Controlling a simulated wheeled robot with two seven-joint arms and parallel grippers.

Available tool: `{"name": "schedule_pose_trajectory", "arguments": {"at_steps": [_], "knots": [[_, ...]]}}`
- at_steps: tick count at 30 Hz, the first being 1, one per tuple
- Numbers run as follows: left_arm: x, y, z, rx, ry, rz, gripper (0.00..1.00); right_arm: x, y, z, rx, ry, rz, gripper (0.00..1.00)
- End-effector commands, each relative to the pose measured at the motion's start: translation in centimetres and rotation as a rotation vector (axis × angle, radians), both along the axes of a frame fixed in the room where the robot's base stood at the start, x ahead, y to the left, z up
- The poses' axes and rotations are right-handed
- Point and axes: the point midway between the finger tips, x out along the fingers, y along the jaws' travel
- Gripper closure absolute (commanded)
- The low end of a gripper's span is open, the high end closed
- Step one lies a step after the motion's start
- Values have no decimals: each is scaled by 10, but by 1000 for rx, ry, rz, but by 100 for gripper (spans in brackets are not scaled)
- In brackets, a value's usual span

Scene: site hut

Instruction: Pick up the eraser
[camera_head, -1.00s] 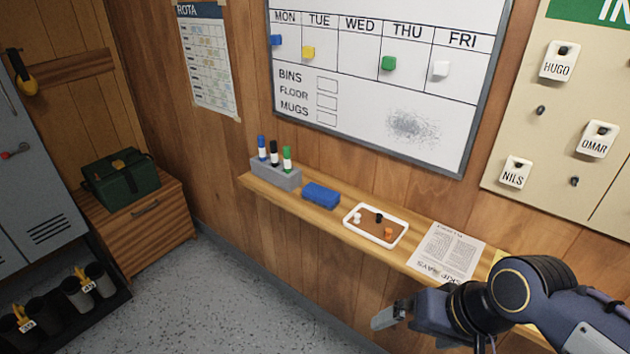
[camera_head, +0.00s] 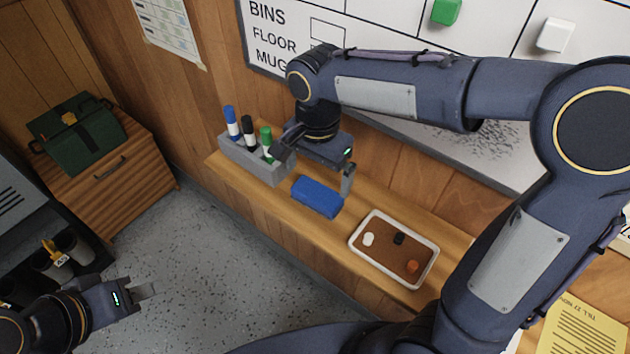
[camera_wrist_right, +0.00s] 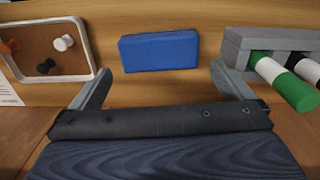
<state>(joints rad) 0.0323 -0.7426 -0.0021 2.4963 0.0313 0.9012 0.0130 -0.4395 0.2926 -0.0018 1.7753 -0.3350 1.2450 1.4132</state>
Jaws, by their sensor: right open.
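The blue eraser (camera_head: 317,197) lies on the wooden shelf, between the marker holder and the white-rimmed tray. My right gripper (camera_head: 315,170) is above the shelf, just over the eraser, with its fingers apart and nothing between them. In the right wrist view the eraser (camera_wrist_right: 159,51) lies ahead, between and beyond the two open fingertips (camera_wrist_right: 162,82), not touching them. My left gripper (camera_head: 146,289) is low at the left, over the floor and away from the shelf. I cannot tell how far its fingers are apart.
A grey holder (camera_head: 240,160) with blue, black and green markers stands left of the eraser. A white-rimmed tray (camera_head: 436,262) with pins lies to the right. The whiteboard (camera_head: 380,25) hangs behind. A yellow paper (camera_head: 585,335) is at the lower right.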

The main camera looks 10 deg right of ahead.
Motion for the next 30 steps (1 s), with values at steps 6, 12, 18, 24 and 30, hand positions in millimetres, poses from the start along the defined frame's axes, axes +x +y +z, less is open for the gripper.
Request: {"name": "schedule_pose_trajectory", "arguments": {"at_steps": [6, 12, 18, 24, 30], "knots": [[0, 0, 0, 0, 0, 0, 64, -1, -1, -26, -2, 5, 1, 0], [0, 0, 1, 0, 0, 0, 64, 0, 0, -57, 0, 5, 1, 0], [0, 0, 1, 0, 0, 0, 64, 0, 0, -68, 1, 1, 2, 0], [0, 0, 1, 0, 0, 0, 64, 0, 0, -68, 1, 0, 1, 5], [0, 0, 1, 0, 0, 0, 64, 0, 0, -67, 1, 0, 1, 27]]}}
